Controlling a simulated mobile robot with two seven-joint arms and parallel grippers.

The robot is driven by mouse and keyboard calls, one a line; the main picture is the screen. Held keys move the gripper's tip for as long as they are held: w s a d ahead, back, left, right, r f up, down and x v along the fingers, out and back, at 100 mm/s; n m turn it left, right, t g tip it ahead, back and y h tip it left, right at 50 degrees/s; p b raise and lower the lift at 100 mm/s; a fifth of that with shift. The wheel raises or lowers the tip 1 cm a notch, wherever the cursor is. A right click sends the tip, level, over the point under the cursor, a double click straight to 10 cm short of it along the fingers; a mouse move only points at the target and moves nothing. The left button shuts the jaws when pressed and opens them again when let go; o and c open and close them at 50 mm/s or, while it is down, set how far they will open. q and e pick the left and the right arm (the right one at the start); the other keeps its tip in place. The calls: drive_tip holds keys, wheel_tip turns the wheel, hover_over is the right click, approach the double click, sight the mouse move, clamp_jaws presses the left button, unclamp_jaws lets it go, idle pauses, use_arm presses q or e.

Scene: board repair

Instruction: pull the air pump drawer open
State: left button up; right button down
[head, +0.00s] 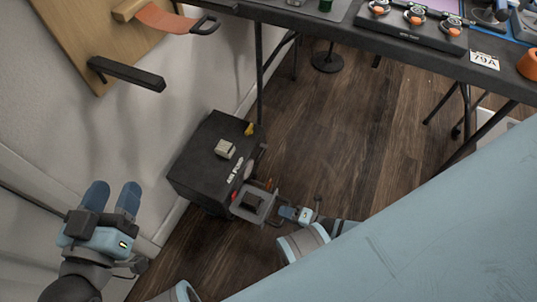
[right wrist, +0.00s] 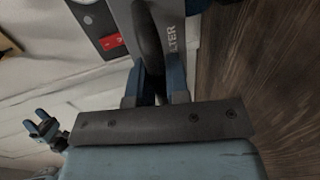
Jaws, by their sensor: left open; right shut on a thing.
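The air pump (head: 205,165) is a black box with "AIR PUMP" lettering, standing on the floor against the wall. Its grey drawer (head: 240,212) sticks out of the front, with a dark block inside it. My right gripper (head: 287,213) is at the drawer's outer end, shut on its dark handle. The right wrist view shows the two blue fingers (right wrist: 156,82) on either side of the dark handle (right wrist: 148,45), beside a grey front lettered "LTER", its start hidden. My left gripper (head: 113,194) is open and empty at the lower left, apart from the pump.
A pale block (head: 225,149) and a small yellow part (head: 249,129) are on the pump. A worktable (head: 345,42) with several parts stands at the top right. A wooden board (head: 95,40) hangs on the left wall. Wooden floor (head: 335,140) is clear right of the pump.

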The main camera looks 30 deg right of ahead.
drive_tip(key=shift+s+d, duration=0.25)
drive_tip(key=shift+s, duration=0.05)
drive_tip(key=c, duration=1.1)
unclamp_jaws()
use_arm(q)
drive_tip(key=r+p, duration=0.1)
drive_tip(key=r+n+p, duration=0.1)
drive_tip(key=r+t+p, duration=0.1)
drive_tip(key=r+p, duration=0.1)
drive_tip(key=shift+s+d, duration=0.1)
drive_tip(key=shift+s, duration=0.25)
use_arm(e)
drive_tip(key=v, duration=1.3)
drive_tip(key=shift+s+d, duration=0.15)
drive_tip(key=shift+s, duration=0.15)
